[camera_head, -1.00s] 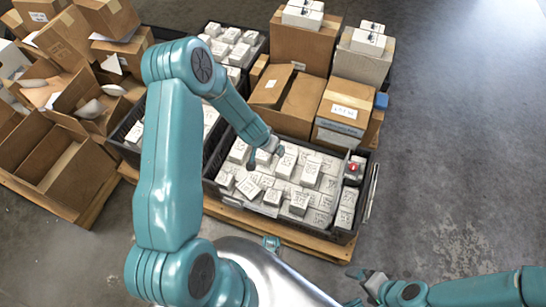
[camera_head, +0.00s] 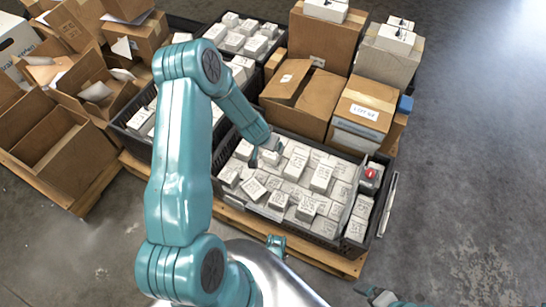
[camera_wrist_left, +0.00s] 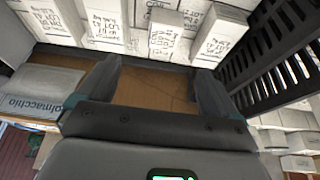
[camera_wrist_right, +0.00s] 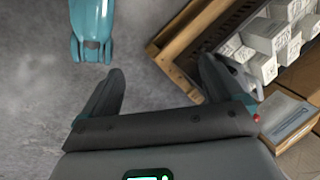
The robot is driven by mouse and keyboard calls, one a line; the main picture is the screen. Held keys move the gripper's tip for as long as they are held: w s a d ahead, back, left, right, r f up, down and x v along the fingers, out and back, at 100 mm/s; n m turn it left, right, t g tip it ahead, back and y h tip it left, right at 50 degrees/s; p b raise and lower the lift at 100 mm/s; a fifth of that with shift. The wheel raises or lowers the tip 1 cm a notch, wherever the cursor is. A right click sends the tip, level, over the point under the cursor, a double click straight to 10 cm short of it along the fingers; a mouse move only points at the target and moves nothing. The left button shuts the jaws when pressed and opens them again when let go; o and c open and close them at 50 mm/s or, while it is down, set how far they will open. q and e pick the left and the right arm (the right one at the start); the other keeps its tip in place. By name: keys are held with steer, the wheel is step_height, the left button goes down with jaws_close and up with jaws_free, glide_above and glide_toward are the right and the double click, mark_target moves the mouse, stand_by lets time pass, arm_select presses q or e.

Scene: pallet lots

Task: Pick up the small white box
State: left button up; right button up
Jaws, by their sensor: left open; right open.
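Several small white boxes with dark print fill a black crate (camera_head: 309,237) in the head view; one white box (camera_head: 321,177) lies on top near the middle. I cannot tell which one the task means. My left gripper (camera_head: 264,157) is above the crate's left part. In the left wrist view its jaws (camera_wrist_left: 160,80) are open with only a brown surface between them, and white boxes (camera_wrist_left: 165,35) stand beyond the fingertips. My right gripper (camera_head: 378,297) is at the bottom edge of the head view. In the right wrist view its jaws (camera_wrist_right: 163,75) are open and empty over floor.
The crate sits on a wooden pallet (camera_head: 345,266). A red item (camera_head: 371,173) is at its right end. Cardboard cartons (camera_head: 363,113) stand behind it. Another crate of white boxes (camera_head: 280,38) is farther back. Open cartons (camera_head: 50,140) crowd the left. The floor at right is clear.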

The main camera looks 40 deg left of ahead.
arm_select(q)
steer(key=b+x, duration=0.3)
steer(key=x, duration=0.7)
steer(key=b+x, duration=0.2)
steer(key=x, duration=0.1)
steer(key=b+x, duration=0.1)
steer(key=shift+s+a+f, duration=0.25)
steer(key=shift+s+f, duration=0.05)
steer(key=shift+w+a+f, duration=0.1)
steer(key=shift+w+f, duration=0.1)
steer(key=shift+f, duration=0.1)
arm_select(e)
step_height(320, 180, down, 6)
steer(key=w+d+t, duration=0.1)
steer(key=w, duration=0.1)
steer(key=shift+w+f, duration=0.15)
steer(key=shift+w, duration=0.1)
arm_select(q)
steer(key=c, duration=1.1)
steer(key=shift+c, duration=0.2)
steer(key=shift+r, duration=0.1)
